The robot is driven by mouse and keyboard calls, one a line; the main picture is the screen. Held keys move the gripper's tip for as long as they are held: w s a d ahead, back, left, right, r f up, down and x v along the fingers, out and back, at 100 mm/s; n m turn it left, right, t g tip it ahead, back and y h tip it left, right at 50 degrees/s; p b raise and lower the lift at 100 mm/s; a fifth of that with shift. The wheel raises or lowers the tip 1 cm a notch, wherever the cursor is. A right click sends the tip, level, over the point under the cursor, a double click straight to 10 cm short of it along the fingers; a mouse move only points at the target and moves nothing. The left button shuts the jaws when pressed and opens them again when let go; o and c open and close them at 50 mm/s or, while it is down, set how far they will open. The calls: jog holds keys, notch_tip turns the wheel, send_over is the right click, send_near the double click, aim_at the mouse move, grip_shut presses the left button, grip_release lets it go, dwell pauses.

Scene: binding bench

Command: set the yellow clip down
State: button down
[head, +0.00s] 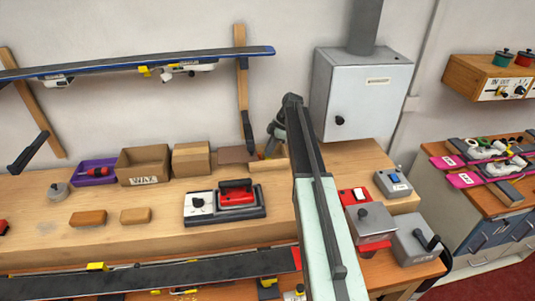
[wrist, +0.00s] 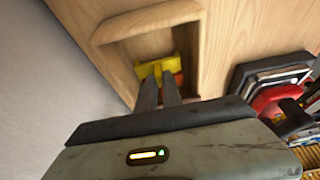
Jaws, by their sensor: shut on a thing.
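My gripper (wrist: 160,84) is shut on the yellow clip (wrist: 156,66) in the wrist view. The clip is at the fingertips, over a shallow wooden tray (wrist: 197,50) with raised edges. I cannot tell whether the clip touches the tray floor. A small orange-red patch shows beside the clip, partly behind the fingers. In the head view my arm covers most of the gripper and the held clip, at the back of the bench. Part of the wooden tray (head: 268,164) shows left of my arm.
A red-handled device (head: 236,193) stands left of my arm on the bench (head: 160,228); its red part (wrist: 268,100) shows right in the wrist view. Boxes (head: 143,165) stand along the back. A grey cabinet (head: 362,95) is mounted on the wall, right. The front left of the bench is fairly clear.

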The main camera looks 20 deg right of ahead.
jog(key=c, duration=1.9)
grip_release()
jog(key=shift+f, duration=0.2)
jog(key=o, duration=0.4)
jog(key=shift+r, duration=0.1)
jog(key=p+v, duration=1.1)
jog(key=v, duration=0.1)
jog(key=shift+r, duration=0.15)
